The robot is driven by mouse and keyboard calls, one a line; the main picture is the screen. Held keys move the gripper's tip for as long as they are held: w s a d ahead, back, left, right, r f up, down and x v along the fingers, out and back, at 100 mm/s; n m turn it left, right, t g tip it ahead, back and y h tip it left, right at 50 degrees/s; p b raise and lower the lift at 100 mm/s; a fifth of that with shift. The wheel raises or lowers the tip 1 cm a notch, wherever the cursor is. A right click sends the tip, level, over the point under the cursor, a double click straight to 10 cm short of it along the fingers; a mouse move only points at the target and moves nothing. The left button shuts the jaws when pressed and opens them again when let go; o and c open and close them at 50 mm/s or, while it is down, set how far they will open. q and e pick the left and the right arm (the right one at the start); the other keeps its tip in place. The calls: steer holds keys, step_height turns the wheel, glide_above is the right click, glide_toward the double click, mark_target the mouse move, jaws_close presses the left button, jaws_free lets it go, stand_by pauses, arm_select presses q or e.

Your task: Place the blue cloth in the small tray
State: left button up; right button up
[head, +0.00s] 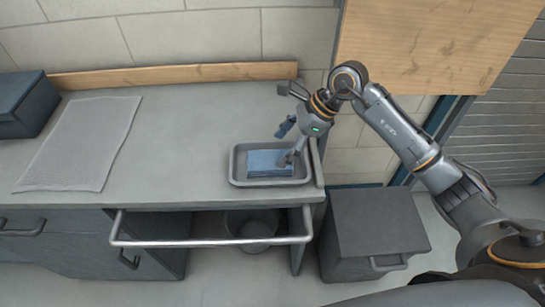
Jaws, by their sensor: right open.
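The blue cloth (266,164) lies folded flat inside the small grey tray (240,181), which sits at the right end of the counter. My right gripper (285,144) is over the right part of the tray with its fingers apart. One finger comes down at the cloth's right side and the other is up to the left above the tray's back. Whether the lower finger touches the cloth I cannot tell. My left gripper is out of view.
A pale towel or mat (80,143) lies on the counter (185,140) at left, next to a dark box (22,104). A rail (210,242) runs along the counter's front, with a bin (250,224) below. A dark cabinet (375,225) stands at right. The counter's middle is clear.

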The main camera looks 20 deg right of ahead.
steer(key=v, duration=0.6)
steer(key=shift+b, duration=0.4)
